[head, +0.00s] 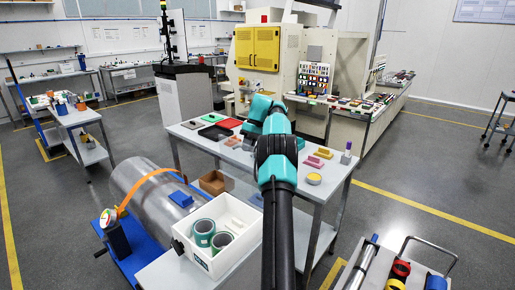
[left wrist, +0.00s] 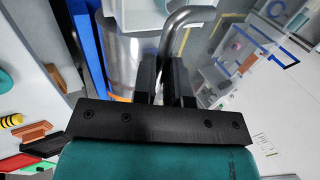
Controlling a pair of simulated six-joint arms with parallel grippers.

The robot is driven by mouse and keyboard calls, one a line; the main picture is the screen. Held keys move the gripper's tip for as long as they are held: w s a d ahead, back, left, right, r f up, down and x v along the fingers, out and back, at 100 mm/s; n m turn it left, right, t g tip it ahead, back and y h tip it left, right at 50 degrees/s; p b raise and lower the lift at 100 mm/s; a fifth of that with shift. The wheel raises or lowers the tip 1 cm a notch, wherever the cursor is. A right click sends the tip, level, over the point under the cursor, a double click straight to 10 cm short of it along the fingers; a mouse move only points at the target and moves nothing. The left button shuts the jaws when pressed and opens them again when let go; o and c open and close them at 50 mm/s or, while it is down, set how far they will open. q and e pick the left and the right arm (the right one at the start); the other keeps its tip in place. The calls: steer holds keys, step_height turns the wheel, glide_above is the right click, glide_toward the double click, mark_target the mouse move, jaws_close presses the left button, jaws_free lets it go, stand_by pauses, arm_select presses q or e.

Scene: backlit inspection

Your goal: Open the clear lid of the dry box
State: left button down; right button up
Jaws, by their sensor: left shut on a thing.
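A bent grey metal handle (left wrist: 186,17) shows at the top middle of the left wrist view. My left gripper (left wrist: 164,68) is shut on its lower end, with the black fingers on either side of the bar. A see-through pane (left wrist: 243,52), which looks like the clear lid, lies to the right of the fingers. I cannot tell how far it is raised. In the head view my teal and black left arm reaches over the worktable. It hides its fingertips there, and I cannot make out the dry box. My right gripper does not show.
The worktable (head: 228,155) bears a red tray (head: 229,122), a black tray (head: 215,132), pink blocks (head: 314,161) and a yellow round piece (head: 314,178). A white bin (head: 185,237) with green rolls stands in front, beside a large metal cylinder (head: 140,187).

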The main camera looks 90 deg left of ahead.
arm_select(q)
steer(key=shift+w+a+f, duration=0.1)
steer(key=shift+f, duration=0.4)
steer(key=c, duration=1.4)
jaws_free()
steer(key=shift+c, duration=0.2)
steer(key=shift+o, duration=1.4)
steer(key=shift+r, duration=0.15)
steer(key=shift+r, duration=0.2)
steer(key=r, duration=0.3)
steer(key=shift+d+r, duration=0.2)
